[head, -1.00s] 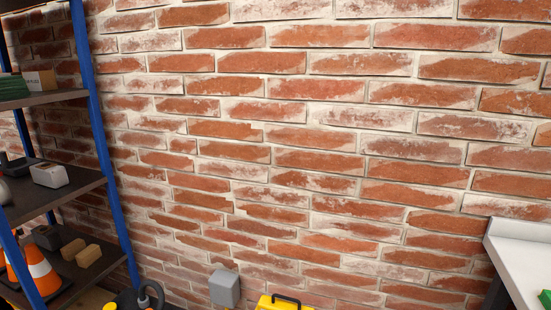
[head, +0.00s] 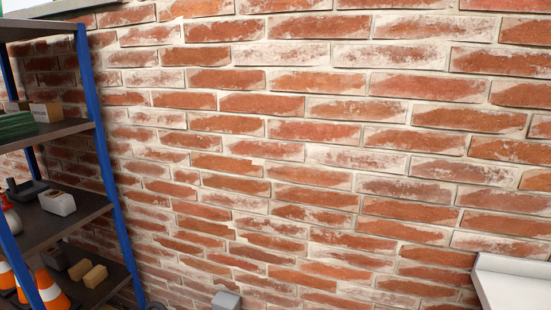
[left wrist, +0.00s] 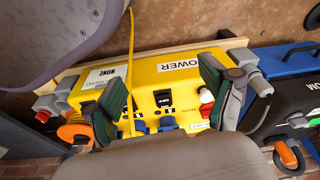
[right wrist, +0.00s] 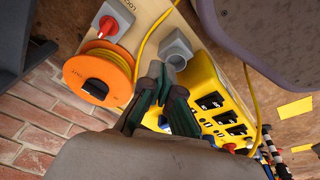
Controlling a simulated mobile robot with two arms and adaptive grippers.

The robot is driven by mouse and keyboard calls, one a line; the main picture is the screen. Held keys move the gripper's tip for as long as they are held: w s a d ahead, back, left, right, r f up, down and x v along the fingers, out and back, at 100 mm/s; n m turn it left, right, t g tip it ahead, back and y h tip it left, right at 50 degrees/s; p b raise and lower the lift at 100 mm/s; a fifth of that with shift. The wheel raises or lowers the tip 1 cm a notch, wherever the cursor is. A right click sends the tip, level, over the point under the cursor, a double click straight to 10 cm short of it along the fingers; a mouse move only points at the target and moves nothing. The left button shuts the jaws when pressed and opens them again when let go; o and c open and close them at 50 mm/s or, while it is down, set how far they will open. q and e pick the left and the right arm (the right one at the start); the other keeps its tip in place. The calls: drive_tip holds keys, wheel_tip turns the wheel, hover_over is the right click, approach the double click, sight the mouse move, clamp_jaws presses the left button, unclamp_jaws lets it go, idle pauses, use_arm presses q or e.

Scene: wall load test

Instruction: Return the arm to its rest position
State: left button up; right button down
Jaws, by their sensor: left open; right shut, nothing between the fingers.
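Neither of my arms shows in the head view. In the left wrist view my left gripper (left wrist: 161,78) is open, its two dark green-padded fingers spread apart with nothing between them. A yellow power box (left wrist: 148,78) with labels, switches and sockets lies beyond the fingers. In the right wrist view my right gripper (right wrist: 160,78) is shut and empty, its fingertips together. It is near a grey socket (right wrist: 176,48) and the yellow box (right wrist: 213,95); I cannot tell whether it touches them.
In the head view a blue-framed shelf (head: 100,140) with cones and boxes stands left, a white-topped table (head: 513,285) lower right, a brick wall (head: 300,150) between. The right wrist view shows an orange cable reel (right wrist: 98,72) and red switch (right wrist: 109,24). A yellow cable (left wrist: 131,60) passes near the left fingers.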

use_arm(q)
drive_tip(key=s+a+f+p, duration=0.1)
drive_tip(key=s+p, duration=0.3)
drive_tip(key=s, duration=0.4)
drive_tip(key=s+a+f+g+p, duration=0.1)
drive_tip(key=s+a+f+p, duration=0.1)
drive_tip(key=s+p, duration=0.2)
drive_tip(key=s, duration=0.3)
drive_tip(key=shift+s+f+p, duration=0.3)
drive_tip(key=shift+s+f, duration=0.1)
use_arm(e)
drive_tip(key=s+d+f, duration=0.1)
drive_tip(key=s+f, duration=0.1)
drive_tip(key=s, duration=0.6)
drive_tip(key=s+d+f+g, duration=0.1)
drive_tip(key=s+d, duration=0.1)
drive_tip(key=s, duration=0.5)
drive_tip(key=shift+s+f, duration=0.4)
